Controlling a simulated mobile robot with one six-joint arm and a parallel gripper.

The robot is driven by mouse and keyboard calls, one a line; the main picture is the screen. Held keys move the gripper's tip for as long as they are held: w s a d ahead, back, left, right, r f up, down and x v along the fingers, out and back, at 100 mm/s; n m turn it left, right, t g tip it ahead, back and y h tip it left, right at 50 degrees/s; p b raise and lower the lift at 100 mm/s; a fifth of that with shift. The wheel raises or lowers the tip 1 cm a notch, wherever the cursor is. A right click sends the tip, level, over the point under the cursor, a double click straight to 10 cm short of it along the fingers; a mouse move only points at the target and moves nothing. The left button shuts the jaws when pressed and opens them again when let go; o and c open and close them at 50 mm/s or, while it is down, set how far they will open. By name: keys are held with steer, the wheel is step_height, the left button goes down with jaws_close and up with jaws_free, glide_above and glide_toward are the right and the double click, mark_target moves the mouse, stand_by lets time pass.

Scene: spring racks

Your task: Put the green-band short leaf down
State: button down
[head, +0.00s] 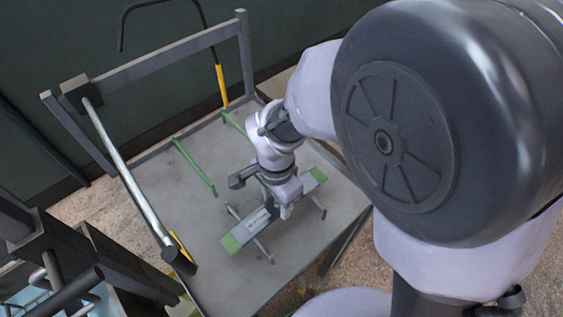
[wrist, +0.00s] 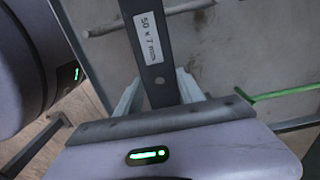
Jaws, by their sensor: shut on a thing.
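The green-band short leaf (head: 232,243) is a flat grey strip with green ends in the head view. My gripper (head: 275,203) is shut on its middle, which my wrist partly hides. In the wrist view the dark strip (wrist: 151,45), labelled "50 x 7 mm", runs between the two fingers of my gripper (wrist: 160,92). The leaf lies across two grey bars (head: 263,250) on the table; whether it touches them I cannot tell. Two green bars (head: 195,167) lie farther back left; one green bar (wrist: 285,91) also shows in the wrist view.
The grey tabletop (head: 160,180) is clear around the bars. A grey frame (head: 180,52) stands at the table's back edge. A silver pole (head: 125,170) runs along the left side. A dark rack (head: 65,255) stands at the lower left.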

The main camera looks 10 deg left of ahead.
steer(key=shift+f+b, duration=0.35)
steer(key=shift+f, duration=0.05)
steer(key=c, duration=0.7)
jaws_free()
step_height(320, 180, up, 14)
steer(key=p, duration=0.6)
steer(key=s+d+r+n+t, duration=0.1)
steer(key=s+d+r+t, duration=0.1)
steer(key=d, duration=0.3)
steer(key=s+d+r+n+t+y, duration=0.1)
steer(key=s+d+r+t, duration=0.1)
steer(key=d+r, duration=0.3)
steer(key=s+d+r+n+t+y, duration=0.1)
steer(key=s+d+r, duration=0.2)
steer(key=d, duration=0.3)
steer(key=shift+s+d+r+n+t, duration=0.15)
steer(key=shift+r+n+t, duration=0.2)
steer(key=shift+r, duration=0.2)
step_height(320, 180, down, 4)
steer(key=b, duration=0.3)
steer(key=shift+r+b, duration=0.2)
steer(key=shift+b, duration=0.15)
